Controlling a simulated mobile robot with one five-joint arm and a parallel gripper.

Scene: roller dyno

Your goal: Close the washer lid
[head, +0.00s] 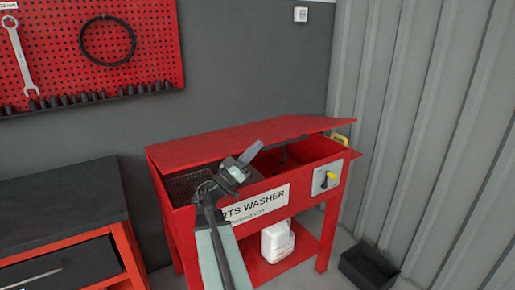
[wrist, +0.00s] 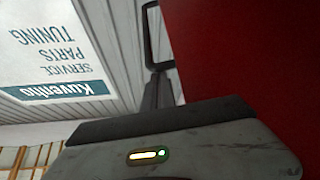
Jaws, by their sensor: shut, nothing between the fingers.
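The parts washer (head: 178,213) is a red cabinet on legs with a white label on its front. Its red lid (head: 235,142) is tilted at a low angle above the tub, hinged along the back, with a gap along the front through which the tub's inside shows. My gripper (head: 254,152) is shut and empty, at the front of the washer, overlapping the lid's front edge in the head view. Whether it touches the lid I cannot tell. In the wrist view, my gripper (wrist: 155,65) points up beside a plain red surface (wrist: 240,60), probably the lid.
A white jug (head: 277,243) stands on the washer's lower shelf. A black bin (head: 368,268) is on the floor at right. A dark-topped workbench (head: 60,208) stands at left, a red pegboard (head: 130,65) hangs behind.

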